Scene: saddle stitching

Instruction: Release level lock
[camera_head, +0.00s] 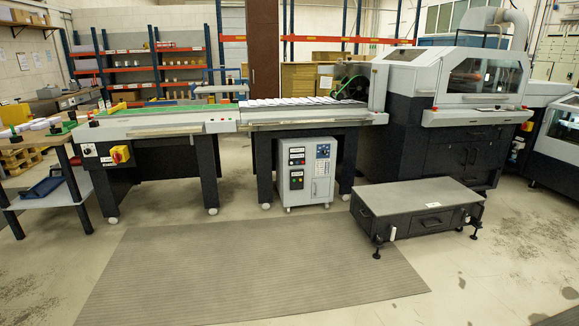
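I cannot make out a part that is clearly the level lock. A low dark platform with a grey top (415,196) stands on levelling feet in front of the stitching machine (450,115). It has a drawer-like front with a handle and small fittings near its corners, too small to tell apart. A grey control cabinet (306,172) with displays and a dial stands under the feeder table (312,114). A yellow and red switch (120,154) sits on the left table's end. My gripper is not in view.
A grey ribbed mat (245,268) covers the open floor in front. A workbench (40,128) with tools stands at the left, with a blue tray (45,188) on its lower shelf. Another machine (562,135) stands at the far right. Shelving (150,65) lines the back.

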